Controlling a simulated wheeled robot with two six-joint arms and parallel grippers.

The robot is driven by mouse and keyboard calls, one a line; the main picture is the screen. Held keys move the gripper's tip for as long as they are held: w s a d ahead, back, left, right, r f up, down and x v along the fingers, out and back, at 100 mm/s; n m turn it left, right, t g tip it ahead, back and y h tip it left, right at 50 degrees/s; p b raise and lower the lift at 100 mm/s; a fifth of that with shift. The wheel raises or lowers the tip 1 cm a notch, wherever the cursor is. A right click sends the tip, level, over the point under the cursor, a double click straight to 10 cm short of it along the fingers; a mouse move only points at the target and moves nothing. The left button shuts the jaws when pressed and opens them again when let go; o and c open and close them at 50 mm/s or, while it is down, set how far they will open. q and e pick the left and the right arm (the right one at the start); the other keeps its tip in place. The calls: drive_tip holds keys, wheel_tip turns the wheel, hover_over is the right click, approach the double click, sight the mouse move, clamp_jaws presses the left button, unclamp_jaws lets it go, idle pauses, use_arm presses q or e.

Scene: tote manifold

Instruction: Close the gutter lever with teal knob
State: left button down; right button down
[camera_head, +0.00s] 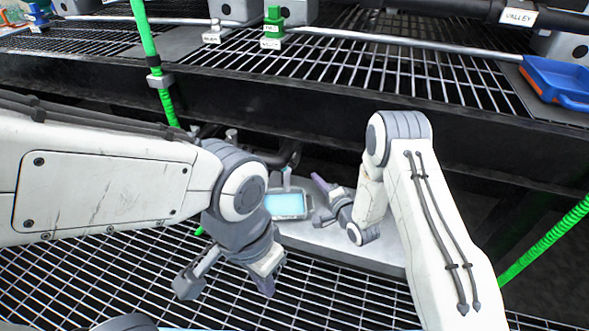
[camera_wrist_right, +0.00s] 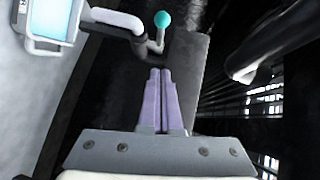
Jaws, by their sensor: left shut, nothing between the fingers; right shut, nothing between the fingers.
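The teal knob (camera_wrist_right: 163,19) shows in the right wrist view at the top centre, on a short light stem beside a dark bent pipe (camera_wrist_right: 125,42). My right gripper (camera_wrist_right: 160,70) has its purple fingers together, pointing toward the knob; a gap shows between fingertips and knob. In the head view my right gripper (camera_head: 318,178) is beside the screen device, near the dark pipes (camera_head: 285,158); I cannot make out the teal knob there. My left gripper (camera_head: 266,290) points down over the grating at lower centre, shut and empty.
A device with a pale blue screen (camera_head: 286,204) sits on a grey plate (camera_head: 375,245) between my arms. A black beam (camera_head: 300,120) crosses behind. A blue tray (camera_head: 560,80) is at upper right, and green hoses (camera_head: 150,45) hang at left and right.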

drive_tip(key=w+a+f+b, duration=0.2)
drive_tip(key=w+a+b, duration=0.3)
drive_tip(key=w+a, duration=0.2)
drive_tip(key=shift+w, duration=0.6)
drive_tip(key=shift+a, duration=0.1)
